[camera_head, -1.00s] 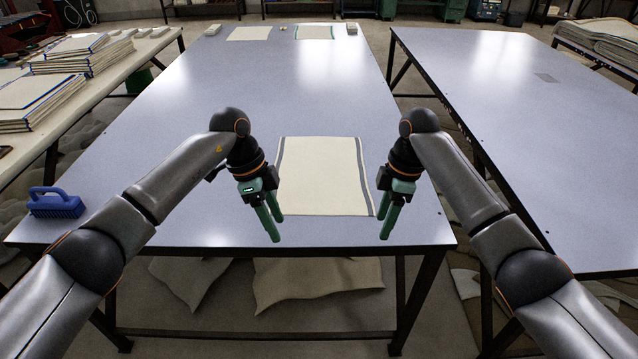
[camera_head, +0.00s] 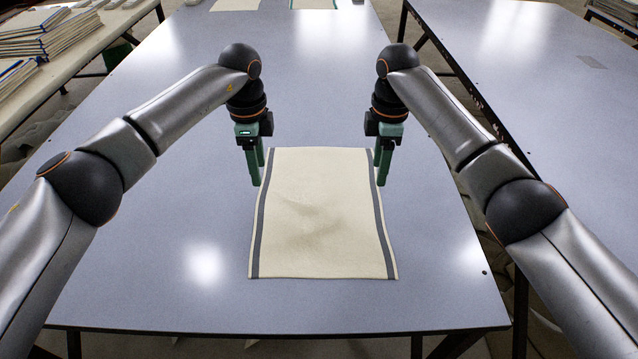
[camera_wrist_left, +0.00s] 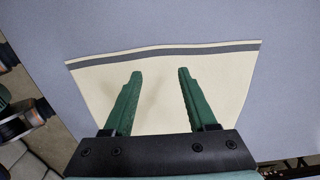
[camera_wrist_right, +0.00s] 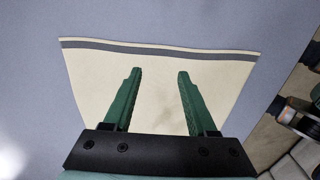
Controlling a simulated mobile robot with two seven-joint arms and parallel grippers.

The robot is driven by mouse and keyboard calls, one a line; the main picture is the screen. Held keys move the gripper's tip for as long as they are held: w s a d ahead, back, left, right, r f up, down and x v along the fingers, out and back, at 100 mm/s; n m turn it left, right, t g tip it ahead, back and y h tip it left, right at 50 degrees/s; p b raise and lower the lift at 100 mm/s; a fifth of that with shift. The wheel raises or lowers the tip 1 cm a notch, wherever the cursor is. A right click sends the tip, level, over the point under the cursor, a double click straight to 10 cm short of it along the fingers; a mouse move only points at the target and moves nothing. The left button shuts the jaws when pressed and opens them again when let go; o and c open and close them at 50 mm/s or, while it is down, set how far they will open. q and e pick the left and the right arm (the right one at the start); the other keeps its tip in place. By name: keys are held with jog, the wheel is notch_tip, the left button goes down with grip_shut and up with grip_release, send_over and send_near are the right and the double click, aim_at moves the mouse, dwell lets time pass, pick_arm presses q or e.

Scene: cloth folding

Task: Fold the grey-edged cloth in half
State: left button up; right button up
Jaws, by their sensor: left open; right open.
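The cream cloth (camera_head: 318,215) with a grey stripe along its left and right edges lies flat and unfolded on the table, with a faint crease or shadow in its middle. My left gripper (camera_head: 258,180) is open and empty above its far left edge. My right gripper (camera_head: 381,180) is open and empty above its far right edge. In the left wrist view the fingers (camera_wrist_left: 158,75) hang over the cloth (camera_wrist_left: 160,90), short of a grey stripe. In the right wrist view the fingers (camera_wrist_right: 158,73) likewise hang over the cloth (camera_wrist_right: 155,85). Neither gripper visibly pinches it.
The cloth lies on a blue-grey table (camera_head: 190,270) with bare room on all sides. Other cloths (camera_head: 313,4) lie at its far end. Stacked cloths (camera_head: 40,35) sit on a side table at left. A second table (camera_head: 540,80) stands at right across a gap.

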aim_at(264, 202)
pick_arm(q)
notch_tip(264, 202, down, 7)
jog(key=shift+s+r, duration=0.15)
jog(key=shift+r, duration=0.05)
pick_arm(e)
notch_tip(264, 202, down, 7)
jog(key=shift+s+r, duration=0.15)
jog(key=shift+r, duration=0.05)
pick_arm(q)
jog(key=shift+f, duration=0.65)
pick_arm(e)
jog(key=shift+f, duration=0.65)
pick_arm(q)
jog(key=shift+f, duration=0.15)
pick_arm(e)
jog(key=shift+f, duration=0.15)
pick_arm(q)
grip_shut()
pick_arm(e)
grip_shut()
pick_arm(q)
jog(key=shift+r, duration=0.2)
pick_arm(e)
jog(key=shift+r, duration=0.2)
